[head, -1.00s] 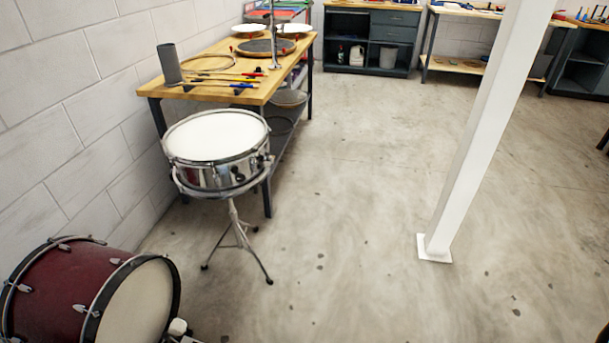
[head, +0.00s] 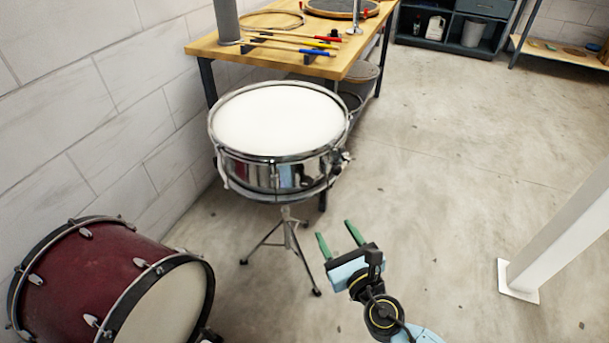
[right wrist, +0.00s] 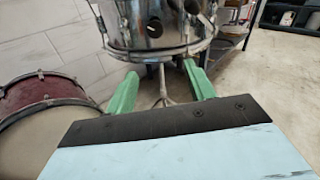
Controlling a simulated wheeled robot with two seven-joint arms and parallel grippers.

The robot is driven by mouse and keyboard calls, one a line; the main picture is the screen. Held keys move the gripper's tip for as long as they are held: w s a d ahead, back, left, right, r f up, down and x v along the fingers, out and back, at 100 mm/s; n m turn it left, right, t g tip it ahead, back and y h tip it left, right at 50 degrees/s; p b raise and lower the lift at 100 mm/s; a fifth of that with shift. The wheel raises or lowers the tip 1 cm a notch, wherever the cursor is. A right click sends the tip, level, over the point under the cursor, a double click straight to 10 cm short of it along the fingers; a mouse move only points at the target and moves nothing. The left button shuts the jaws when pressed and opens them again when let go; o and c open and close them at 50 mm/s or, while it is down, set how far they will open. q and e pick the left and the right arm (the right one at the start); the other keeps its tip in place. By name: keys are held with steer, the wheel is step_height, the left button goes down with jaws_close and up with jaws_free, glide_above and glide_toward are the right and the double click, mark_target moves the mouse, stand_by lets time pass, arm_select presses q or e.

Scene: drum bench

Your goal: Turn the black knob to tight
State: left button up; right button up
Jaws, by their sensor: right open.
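A chrome snare drum (head: 262,174) with a white head stands on a tripod stand (head: 288,235). Dark knob-like hardware (head: 342,158) sits on the drum's right side; its setting is too small to read. In the right wrist view the drum's shell (right wrist: 133,14) fills the upper middle, with a dark round knob (right wrist: 154,27) on it. My right gripper (head: 335,233) has green fingers, open and empty, below and in front of the drum, apart from it. The fingers (right wrist: 160,82) point toward the stand in the right wrist view. My left gripper is not in view.
A red bass drum (head: 95,270) lies on the floor at the left. A wooden bench (head: 290,66) with sticks stands behind the snare. A white post (head: 565,240) rises at the right. Open floor (head: 440,190) lies between snare and post.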

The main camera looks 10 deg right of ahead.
mark_target(307, 184)
steer(key=shift+n, duration=0.6)
steer(key=w+a, duration=0.1)
steer(key=w, duration=0.3)
steer(key=w+a+r+b, duration=0.1)
steer(key=w, duration=0.3)
steer(key=w+a, duration=0.1)
steer(key=w, duration=0.3)
steer(key=shift+w+r+b, duration=0.25)
steer(key=shift+w+b, duration=0.05)
steer(key=shift+w+a, duration=0.1)
steer(key=shift+w, duration=0.4)
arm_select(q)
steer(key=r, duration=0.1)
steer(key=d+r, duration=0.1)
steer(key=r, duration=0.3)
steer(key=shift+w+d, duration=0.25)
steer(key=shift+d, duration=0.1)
arm_select(e)
steer(key=c, duration=1)
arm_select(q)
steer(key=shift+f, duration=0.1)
